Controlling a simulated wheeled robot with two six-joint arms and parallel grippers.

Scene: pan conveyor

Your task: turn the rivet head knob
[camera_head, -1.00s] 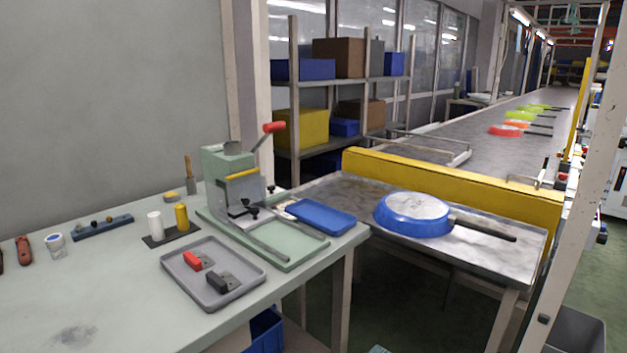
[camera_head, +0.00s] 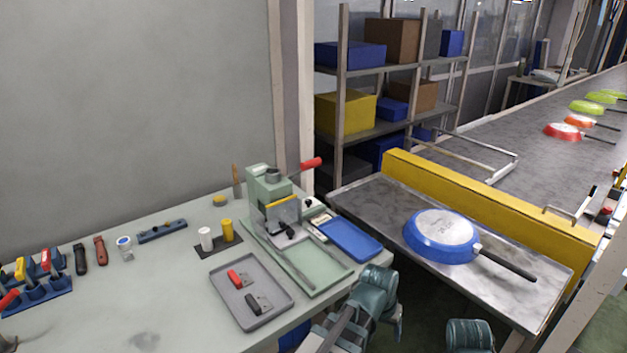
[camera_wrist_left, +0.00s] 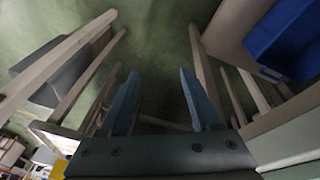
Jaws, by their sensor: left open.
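The green riveting press (camera_head: 268,188) stands at the back of the workbench with a red-tipped lever (camera_head: 311,163). Small dark knobs (camera_head: 288,231) show on its front; they are too small to tell which is the rivet head knob or how it is turned. My left gripper (camera_wrist_left: 159,82) is open and empty in the left wrist view, with its two blue fingers apart above the floor. In the head view my left arm is low, in front of the bench edge, well away from the press. My right gripper's fingers do not show.
A grey tray (camera_head: 222,289) with a red and a black piece lies before the press. A blue tray (camera_head: 350,239) is right of it. A blue pan (camera_head: 440,236) lies upside down on the metal table (camera_head: 390,203). A yellow barrier (camera_head: 490,207) borders the conveyor.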

